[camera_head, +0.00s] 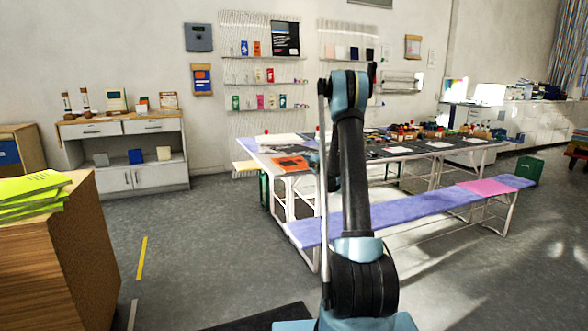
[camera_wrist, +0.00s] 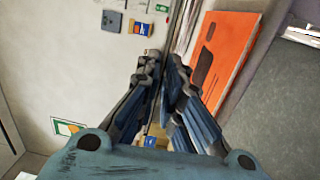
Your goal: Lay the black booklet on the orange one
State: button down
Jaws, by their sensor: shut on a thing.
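The orange booklet (camera_head: 290,163) lies flat near the left end of the long work table. It also shows large in the wrist view (camera_wrist: 222,55), right of the fingers, with a dark shape on its cover. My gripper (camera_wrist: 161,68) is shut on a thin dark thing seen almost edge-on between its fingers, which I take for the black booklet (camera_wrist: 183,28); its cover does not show. The gripper is beside the orange booklet in the wrist view. In the head view my own arm hides most of the gripper and what it holds.
The work table carries dark mats and several small items (camera_head: 430,135) toward its right. A purple bench (camera_head: 400,219) runs along its near side. A wooden block with lime-green booklets (camera_head: 30,190) stands at left. Open floor (camera_head: 190,240) lies between.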

notch_tip(320, 180, down, 9)
jog(key=w+y, duration=0.1)
jog(key=shift+w+d+n, duration=0.15)
jog(key=shift+d+n, duration=0.05)
jog(key=shift+n, duration=0.2)
jog(key=c, duration=1.8)
grip_release()
jog(key=shift+o, duration=0.2)
